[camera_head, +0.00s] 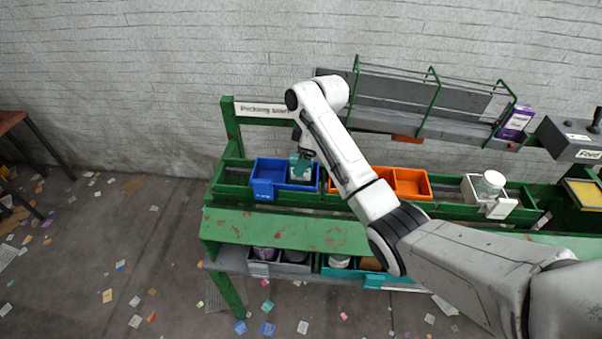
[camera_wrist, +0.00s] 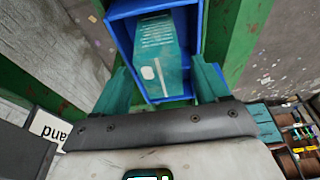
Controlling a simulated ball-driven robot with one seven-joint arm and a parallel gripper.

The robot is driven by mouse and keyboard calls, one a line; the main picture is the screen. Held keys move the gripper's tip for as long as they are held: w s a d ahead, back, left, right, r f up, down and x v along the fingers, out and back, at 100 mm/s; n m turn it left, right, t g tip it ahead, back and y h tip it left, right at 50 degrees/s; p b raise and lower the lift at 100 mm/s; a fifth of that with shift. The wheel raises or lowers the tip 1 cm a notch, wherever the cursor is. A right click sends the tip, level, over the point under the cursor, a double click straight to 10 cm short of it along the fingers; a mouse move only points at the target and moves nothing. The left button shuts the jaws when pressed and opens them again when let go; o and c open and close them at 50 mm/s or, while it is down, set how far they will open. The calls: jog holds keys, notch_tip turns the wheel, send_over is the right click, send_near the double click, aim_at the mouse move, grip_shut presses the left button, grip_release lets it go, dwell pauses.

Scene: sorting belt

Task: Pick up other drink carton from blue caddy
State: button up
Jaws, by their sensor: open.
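The blue caddy (camera_head: 264,167) stands at the left end of the green rack's upper shelf. It also shows at the top of the wrist view (camera_wrist: 122,10). A teal drink carton (camera_wrist: 158,50) with a white mark stands in the caddy. In the head view the carton (camera_head: 300,168) is partly hidden by my gripper (camera_head: 304,158). In the wrist view my gripper (camera_wrist: 160,85) has its two teal fingers apart, one on each side of the carton's near end. I cannot tell whether the fingers touch it.
An orange caddy (camera_head: 411,184) stands right of the blue one, with a white caddy (camera_head: 505,204) holding a jar farther right. Grey (camera_head: 268,268) and teal (camera_head: 350,274) caddies sit on the lower shelf. A purple carton (camera_head: 517,121) stands on the upper wire rack.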

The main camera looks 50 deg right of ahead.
jog(key=shift+x, duration=1.8)
jog(key=shift+s, duration=0.2)
jog(key=c, duration=1)
